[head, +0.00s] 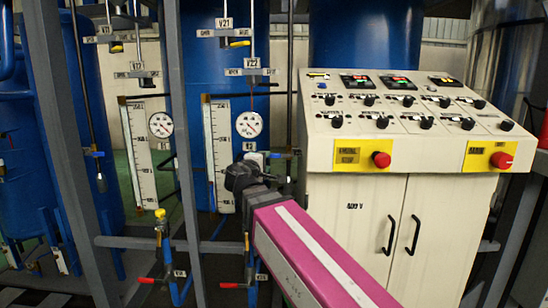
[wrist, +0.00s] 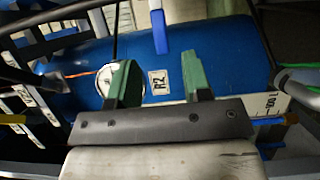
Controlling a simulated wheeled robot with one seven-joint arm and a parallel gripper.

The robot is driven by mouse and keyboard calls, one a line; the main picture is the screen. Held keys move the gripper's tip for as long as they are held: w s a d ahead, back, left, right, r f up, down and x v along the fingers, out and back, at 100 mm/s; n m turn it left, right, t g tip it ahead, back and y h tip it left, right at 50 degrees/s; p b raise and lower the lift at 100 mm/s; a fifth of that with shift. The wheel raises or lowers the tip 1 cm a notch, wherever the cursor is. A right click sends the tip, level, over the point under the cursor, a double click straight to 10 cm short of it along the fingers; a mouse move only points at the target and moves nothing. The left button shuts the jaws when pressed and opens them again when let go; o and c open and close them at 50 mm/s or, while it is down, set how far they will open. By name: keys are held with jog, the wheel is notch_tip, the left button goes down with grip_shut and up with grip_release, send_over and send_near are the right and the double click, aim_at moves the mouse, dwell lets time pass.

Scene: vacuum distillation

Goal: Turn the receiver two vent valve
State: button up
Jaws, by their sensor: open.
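A small blue lever (head: 281,155) sits at the right side of the blue receiver tank, beside the gauge board; it looks like the vent valve handle, but I read no label on it. In the wrist view the blue lever (wrist: 160,32) points down toward the gap between my fingertips, apart from both. The R2 label (wrist: 158,83) is on the blue tank (wrist: 220,45). My gripper (wrist: 158,58) is open, with two green fingers and nothing between them. In the head view my gripper (head: 243,177) is in front of the tank, and its dark end hides the tank's lower front.
A round gauge (head: 249,124) and a white level scale (head: 221,150) are close by. Grey frame posts (head: 182,120) stand to the left. The cream control panel (head: 400,125) stands to the right. Red-handled valves (head: 235,285) are low down.

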aim_at(272, 156)
jog(key=x, duration=0.7)
jog(key=shift+w+d, duration=0.1)
jog(key=shift+w, duration=0.25)
grip_shut()
